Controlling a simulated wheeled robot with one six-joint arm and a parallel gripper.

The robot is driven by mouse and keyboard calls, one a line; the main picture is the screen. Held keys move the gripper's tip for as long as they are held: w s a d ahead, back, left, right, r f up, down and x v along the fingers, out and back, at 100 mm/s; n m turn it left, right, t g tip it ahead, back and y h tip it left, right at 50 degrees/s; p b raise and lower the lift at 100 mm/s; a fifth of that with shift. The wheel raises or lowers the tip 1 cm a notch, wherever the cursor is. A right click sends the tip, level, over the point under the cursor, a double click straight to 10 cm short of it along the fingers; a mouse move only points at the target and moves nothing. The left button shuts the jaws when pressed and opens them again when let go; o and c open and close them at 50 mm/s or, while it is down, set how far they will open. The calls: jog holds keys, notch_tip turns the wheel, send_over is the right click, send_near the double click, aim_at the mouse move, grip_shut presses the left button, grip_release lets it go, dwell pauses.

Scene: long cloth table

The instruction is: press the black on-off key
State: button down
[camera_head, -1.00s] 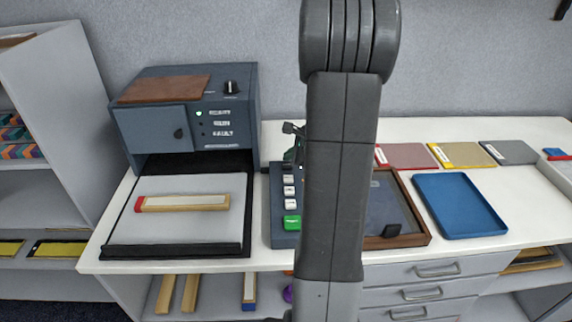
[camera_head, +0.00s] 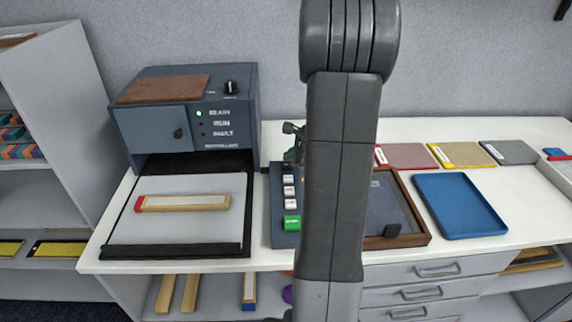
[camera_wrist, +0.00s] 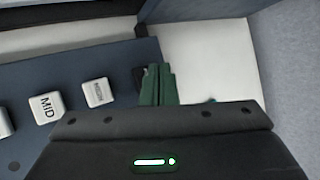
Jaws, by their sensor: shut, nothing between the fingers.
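The black key (camera_wrist: 139,79) shows in the wrist view at the end of a row of keys on the dark blue panel (camera_wrist: 70,75). My gripper (camera_wrist: 157,84) has green fingers, shut together and empty. Their tips partly cover the right side of the black key. I cannot tell whether they touch it or press it down. In the head view my gripper (camera_head: 292,152) is over the far end of the panel (camera_head: 279,225), partly hidden behind my arm. I cannot make out the black key clearly there.
A framed tray (camera_head: 408,238) and a blue tray (camera_head: 460,205) lie right.

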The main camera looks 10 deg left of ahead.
aim_at(290, 166)
jog(key=shift+f, duration=0.15)
jog(key=shift+f+b, duration=0.25)
jog(key=shift+b, duration=0.1)
jog(key=shift+f+b, duration=0.35)
jog(key=shift+f, duration=0.1)
dwell(0.4)
jog(key=shift+r, duration=0.15)
jog(key=shift+r+p, duration=0.7)
jog(key=shift+r, duration=0.05)
notch_tip(290, 166, up, 6)
jog(key=p, duration=0.5)
